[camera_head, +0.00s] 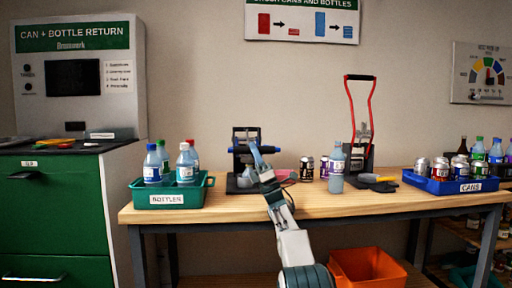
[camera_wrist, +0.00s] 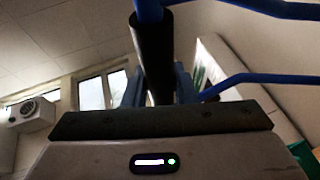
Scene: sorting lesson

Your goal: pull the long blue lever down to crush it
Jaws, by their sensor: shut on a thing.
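The can crusher (camera_head: 239,136) stands on the wooden bench, a dark upright frame on a dark base. Its blue lever (camera_head: 238,149) shows as a bar at about mid-height of the frame, with blue ends on both sides of my gripper (camera_head: 257,150). In the wrist view, a black grip (camera_wrist: 152,52) with blue tube (camera_wrist: 148,10) beyond it runs between the two fingers of my gripper (camera_wrist: 158,86). My gripper is shut on this lever grip. My arm hides part of the crusher, and I cannot tell what is inside it.
A second crusher with a red lever (camera_head: 350,105) stands to the right, with a bottle (camera_head: 336,170) and cans (camera_head: 306,168) near it. A green bottle tray (camera_head: 142,196) is at left and a blue can tray (camera_head: 435,185) at right. An orange bin (camera_head: 368,268) is below.

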